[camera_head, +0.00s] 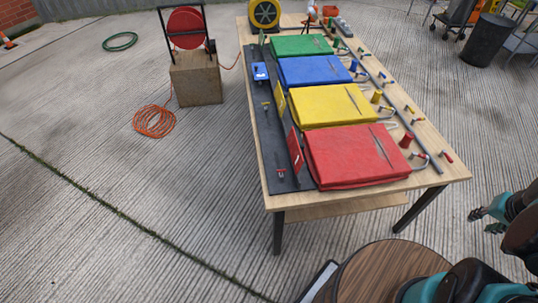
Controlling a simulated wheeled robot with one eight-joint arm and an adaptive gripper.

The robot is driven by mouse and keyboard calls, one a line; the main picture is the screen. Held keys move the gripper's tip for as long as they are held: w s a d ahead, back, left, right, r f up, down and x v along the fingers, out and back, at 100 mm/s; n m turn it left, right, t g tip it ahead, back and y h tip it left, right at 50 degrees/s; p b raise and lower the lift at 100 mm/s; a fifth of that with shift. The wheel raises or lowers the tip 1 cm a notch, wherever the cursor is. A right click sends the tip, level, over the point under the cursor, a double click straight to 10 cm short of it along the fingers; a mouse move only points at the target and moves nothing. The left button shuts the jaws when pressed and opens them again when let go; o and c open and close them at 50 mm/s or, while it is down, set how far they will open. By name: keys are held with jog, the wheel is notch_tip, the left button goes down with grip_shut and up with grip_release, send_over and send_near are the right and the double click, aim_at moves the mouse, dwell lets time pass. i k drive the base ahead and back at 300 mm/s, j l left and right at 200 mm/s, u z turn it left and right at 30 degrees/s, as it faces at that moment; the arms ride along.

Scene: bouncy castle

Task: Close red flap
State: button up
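The red flap (295,152) is a small red panel at the left edge of the red pad (350,155), at the near end of the wooden table (455,172). It stands raised, roughly upright. A small red-and-metal fitting (281,173) sits on the black strip (287,183) to the left of the flap. My gripper (481,222) is at the right edge of the view, off the table's near right corner and well apart from the flap. Its fingers look spread, with nothing seen between them.
Yellow (328,104), blue (315,71) and green (300,45) pads lie behind the red one. A yellow flap (280,102) also stands raised. Fittings and a red cylinder (406,140) line the table's right side.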

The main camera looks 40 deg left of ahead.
aim_at(295, 147)
jog(key=i+l+u, duration=0.15)
jog(key=u, duration=0.3)
jog(key=i+l+u, duration=0.15)
jog(key=l+u, duration=0.25)
jog(key=i+l+u, duration=0.1)
jog(key=l+u, duration=0.15)
jog(key=u, duration=0.2)
jog(key=l+u, duration=0.65)
jog(key=u, duration=0.2)
jog(key=l+u, duration=0.7)
jog(key=l, duration=0.2)
jog(key=k+l+u, duration=0.1)
jog(key=l+u, duration=0.3)
